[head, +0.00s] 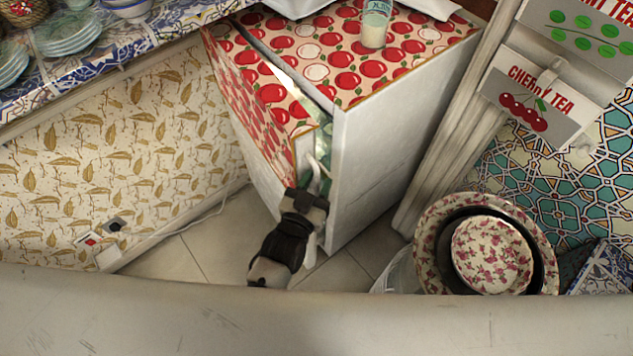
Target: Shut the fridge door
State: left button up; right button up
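The small fridge (383,150) has a red apple pattern on its top and pale sides. Its door (262,118), patterned the same way, stands partly open, with a narrow gap between it and the fridge body. My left gripper (314,180) is low at the front end of this gap, close to the free edge of the door. Its pale fingertips are small and partly lost against the door edge, so I cannot tell whether they touch it or are open. My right gripper is not in view.
A glass jar (375,25) stands on the fridge top. A counter with a blue mosaic top (120,45) is at the upper left. A floral round vessel (490,255) stands at the right. A white cable (190,222) lies along the left wall; tiled floor (185,262) is clear beside the door.

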pick_arm(q)
jog(key=shift+s+a+f, duration=0.1)
jog(key=shift+s+a, duration=0.05)
jog(key=shift+s, duration=0.25)
jog(key=b+v, duration=0.1)
jog(key=v, duration=0.9)
